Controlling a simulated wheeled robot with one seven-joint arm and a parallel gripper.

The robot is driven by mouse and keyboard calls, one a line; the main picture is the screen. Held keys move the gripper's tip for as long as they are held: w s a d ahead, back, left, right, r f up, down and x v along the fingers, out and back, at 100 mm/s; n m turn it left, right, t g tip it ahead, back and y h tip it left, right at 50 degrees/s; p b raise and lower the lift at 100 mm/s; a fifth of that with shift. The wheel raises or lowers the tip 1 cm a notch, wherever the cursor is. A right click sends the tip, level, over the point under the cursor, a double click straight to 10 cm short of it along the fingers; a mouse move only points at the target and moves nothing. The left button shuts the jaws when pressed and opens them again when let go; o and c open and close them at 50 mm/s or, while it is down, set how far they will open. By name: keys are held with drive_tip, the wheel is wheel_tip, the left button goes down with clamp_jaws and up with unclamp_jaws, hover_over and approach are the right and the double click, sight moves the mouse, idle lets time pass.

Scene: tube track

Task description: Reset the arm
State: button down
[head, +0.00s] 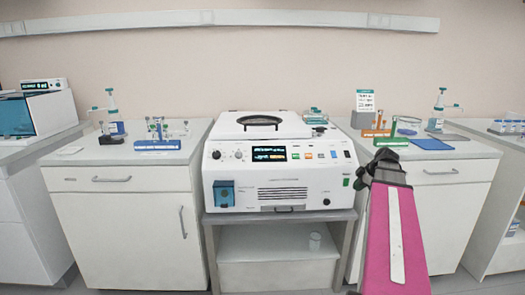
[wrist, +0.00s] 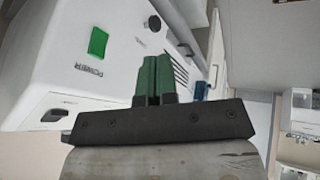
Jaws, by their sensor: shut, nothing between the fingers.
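My gripper (head: 384,157) is at the right in the head view, at the end of my pink arm, in front of the right bench and beside the right side of the white centrifuge (head: 280,166). In the wrist view my gripper's green fingers (wrist: 152,76) are together and hold nothing. The front panel of the centrifuge (wrist: 100,70) fills the left of that view, close to the fingers, with its green power switch (wrist: 98,42). I cannot tell how wide the gap to the panel is.
The centrifuge stands on a grey stand (head: 277,250) between the left bench (head: 120,190) and the right bench (head: 450,190). A blue rack (head: 157,144) is on the left bench. An orange rack (head: 380,133) and a blue pad (head: 431,144) are on the right bench.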

drive_tip(key=s+a+f+m+g+h, duration=0.1)
drive_tip(key=s+a+f+m, duration=0.3)
drive_tip(key=a+f, duration=0.3)
drive_tip(key=s+a+f+m+g+h, duration=0.1)
drive_tip(key=s+a+f+m, duration=0.3)
drive_tip(key=a+f, duration=0.4)
drive_tip(key=s+a+f+m+g+h, duration=0.2)
drive_tip(key=s+a+f+m, duration=0.2)
drive_tip(key=a+f+m, duration=0.2)
drive_tip(key=a+f, duration=0.2)
drive_tip(key=a, duration=0.1)
drive_tip(key=shift+s+a+m+g, duration=0.3)
drive_tip(key=shift+s+a, duration=0.05)
drive_tip(key=shift+a, duration=0.05)
